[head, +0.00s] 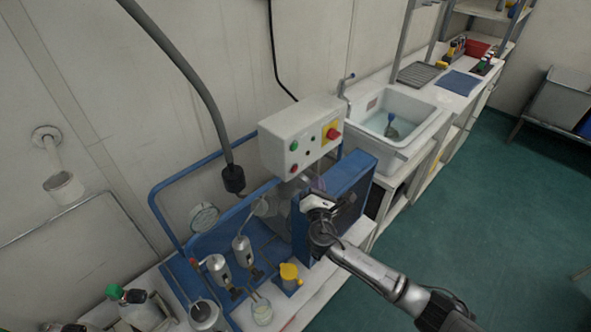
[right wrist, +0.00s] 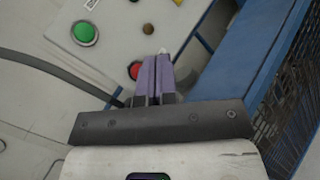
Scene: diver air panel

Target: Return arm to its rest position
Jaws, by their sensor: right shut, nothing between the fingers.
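My right arm (head: 370,268) reaches in from the lower right of the head view. Its gripper (head: 316,186) is in front of and below the white control box (head: 272,152), beside the blue-framed unit (head: 352,178). In the right wrist view the purple fingers (right wrist: 154,78) are together and empty, pointing at the box face (right wrist: 112,50). A red button (right wrist: 135,69) shows just left of the fingertips, partly hidden by them; I cannot tell whether they touch. A green button (right wrist: 85,33) is to its upper left. My left gripper is in neither view.
A grey hose (head: 185,65) hangs left of the box. A blue rail (head: 157,205), a gauge (head: 204,217), metal cylinders (head: 218,270) and a yellow-topped item (head: 290,275) crowd the bench. A sink (head: 397,105) stands behind.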

